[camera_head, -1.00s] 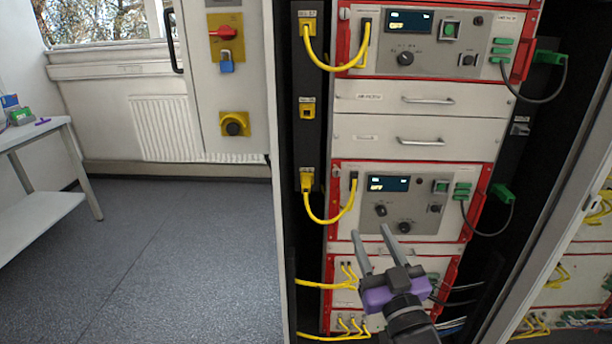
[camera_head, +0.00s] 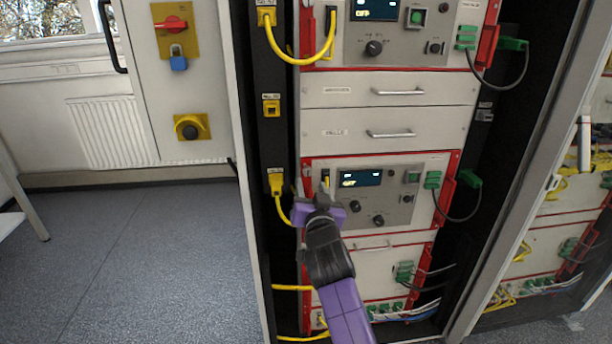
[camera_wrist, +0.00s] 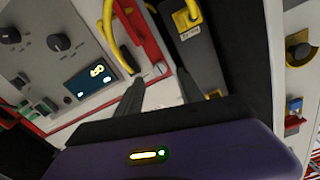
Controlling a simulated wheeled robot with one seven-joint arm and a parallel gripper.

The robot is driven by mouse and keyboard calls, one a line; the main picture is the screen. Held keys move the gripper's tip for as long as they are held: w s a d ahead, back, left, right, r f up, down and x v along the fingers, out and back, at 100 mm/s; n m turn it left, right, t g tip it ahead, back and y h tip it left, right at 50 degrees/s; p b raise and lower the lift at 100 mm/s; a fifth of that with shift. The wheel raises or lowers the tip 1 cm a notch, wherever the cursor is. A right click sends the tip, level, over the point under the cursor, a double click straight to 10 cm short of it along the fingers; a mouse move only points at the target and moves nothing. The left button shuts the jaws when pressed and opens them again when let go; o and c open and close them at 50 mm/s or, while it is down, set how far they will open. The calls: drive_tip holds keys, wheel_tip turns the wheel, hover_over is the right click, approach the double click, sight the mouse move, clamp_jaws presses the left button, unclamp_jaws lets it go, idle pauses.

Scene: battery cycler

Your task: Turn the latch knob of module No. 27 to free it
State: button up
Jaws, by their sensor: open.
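The lower module (camera_head: 395,205) has a grey front in a red frame, with a lit display (camera_head: 361,178) and black dials. No number 27 is legible on it. My gripper (camera_head: 322,192) is in front of its upper left part and covers some of it in the head view. In the wrist view, my gripper (camera_wrist: 158,80) is open and empty, its fingers pointing at the module's corner. A small pale round knob (camera_wrist: 160,68) shows there between the fingertips, beside the red frame strip (camera_wrist: 143,38). I cannot tell whether the fingers touch it.
A yellow cable (camera_wrist: 108,30) loops close beside one finger, from a yellow socket (camera_head: 276,183) on the black rail (camera_head: 271,145). Drawers (camera_head: 390,132) and another module (camera_head: 400,35) sit above. Open floor (camera_head: 130,260) lies to the left.

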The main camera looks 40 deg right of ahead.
sight(308, 174)
drive_tip(key=x, duration=0.5)
drive_tip(key=shift+w+d+p, duration=0.25)
drive_tip(key=shift+p, duration=0.15)
clamp_jaws()
